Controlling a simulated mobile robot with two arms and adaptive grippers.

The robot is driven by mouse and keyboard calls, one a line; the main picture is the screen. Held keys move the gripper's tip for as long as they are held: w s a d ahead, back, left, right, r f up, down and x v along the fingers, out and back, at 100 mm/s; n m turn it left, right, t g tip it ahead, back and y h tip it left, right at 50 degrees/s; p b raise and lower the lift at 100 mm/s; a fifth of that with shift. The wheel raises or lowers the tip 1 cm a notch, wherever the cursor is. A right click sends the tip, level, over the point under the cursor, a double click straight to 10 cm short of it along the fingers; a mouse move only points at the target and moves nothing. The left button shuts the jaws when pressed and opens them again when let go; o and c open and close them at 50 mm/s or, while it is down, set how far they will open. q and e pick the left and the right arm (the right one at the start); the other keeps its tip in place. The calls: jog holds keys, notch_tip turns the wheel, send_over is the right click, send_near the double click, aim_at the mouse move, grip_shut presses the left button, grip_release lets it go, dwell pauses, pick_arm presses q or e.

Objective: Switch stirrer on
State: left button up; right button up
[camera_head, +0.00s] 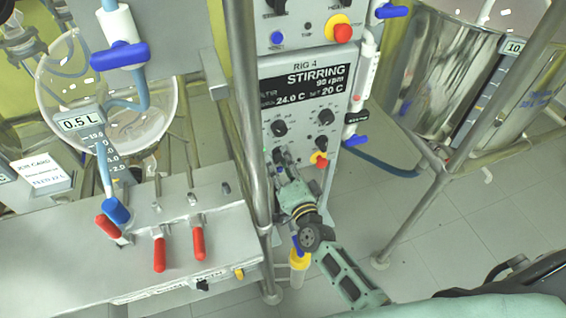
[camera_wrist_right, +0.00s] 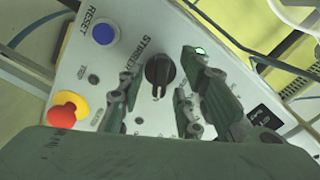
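The black stirrer knob (camera_wrist_right: 158,71) sits on a grey control panel, with a "STIRRER" label beside it, in the right wrist view. In the head view the RIG 4 display (camera_head: 305,84) reads "STIRRING 90 rpm", 24.0 C and set 20 C. My right gripper (camera_head: 283,157) reaches the panel's lower front from below. In the wrist view its fingers (camera_wrist_right: 160,98) are spread apart on either side of the knob, with gaps visible. My left gripper is out of view.
A red and yellow stop button (camera_wrist_right: 66,110) and a blue reset button (camera_wrist_right: 103,33) are near the fingers. A small green light (camera_wrist_right: 200,50) shows by one finger. A metal post (camera_head: 250,120) stands left of the panel. A bench (camera_head: 130,270) with red levers is further left.

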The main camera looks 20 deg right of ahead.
jog(key=shift+s, duration=0.1)
jog(key=s, duration=1.2)
jog(key=shift+d, duration=0.2)
